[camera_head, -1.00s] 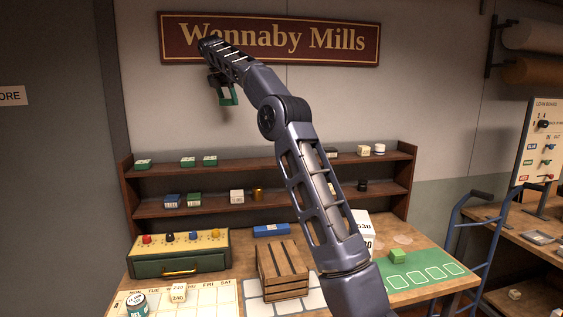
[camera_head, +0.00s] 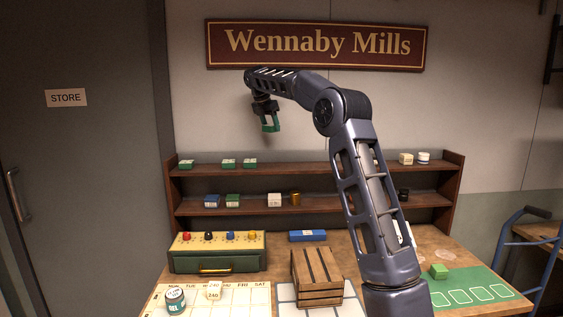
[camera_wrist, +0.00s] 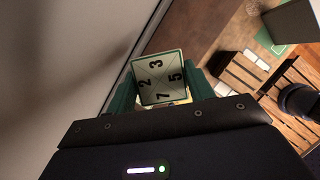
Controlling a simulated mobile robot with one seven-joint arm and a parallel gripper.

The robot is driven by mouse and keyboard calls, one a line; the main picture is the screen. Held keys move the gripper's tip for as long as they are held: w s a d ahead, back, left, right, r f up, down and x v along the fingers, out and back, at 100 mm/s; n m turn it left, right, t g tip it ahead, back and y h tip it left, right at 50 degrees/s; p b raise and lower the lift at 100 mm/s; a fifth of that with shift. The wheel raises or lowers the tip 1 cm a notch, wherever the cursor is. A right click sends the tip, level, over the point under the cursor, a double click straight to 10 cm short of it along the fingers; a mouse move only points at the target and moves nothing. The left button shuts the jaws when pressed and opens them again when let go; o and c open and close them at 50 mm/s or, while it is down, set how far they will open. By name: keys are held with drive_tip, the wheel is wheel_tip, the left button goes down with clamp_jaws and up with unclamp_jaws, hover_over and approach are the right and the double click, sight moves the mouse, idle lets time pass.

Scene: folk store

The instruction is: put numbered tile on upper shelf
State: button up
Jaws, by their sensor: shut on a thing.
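My gripper (camera_head: 270,124) is shut on a numbered tile (camera_wrist: 160,78). In the wrist view the tile is a pale green square face with dark digits 2, 3, 5 and 7, held between two green fingers. In the head view the gripper hangs in front of the wall, below the sign and above the upper shelf (camera_head: 310,167); the tile cannot be made out there. The upper shelf holds several small green boxes (camera_head: 229,163) at its left and a cream box (camera_head: 405,159) and a white jar (camera_head: 423,158) at its right. My arm hides part of its right half.
The lower shelf (camera_head: 330,207) holds small boxes and a brass cup (camera_head: 295,199). The upper shelf's middle looks bare left of my arm.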

sight(273, 166)
wheel_tip(273, 166, down, 15)
drive_tip(key=shift+f, duration=0.2)
idle(0.4)
drive_tip(key=shift+f, duration=0.1)
drive_tip(key=o, duration=1)
drive_tip(key=shift+o, duration=0.2)
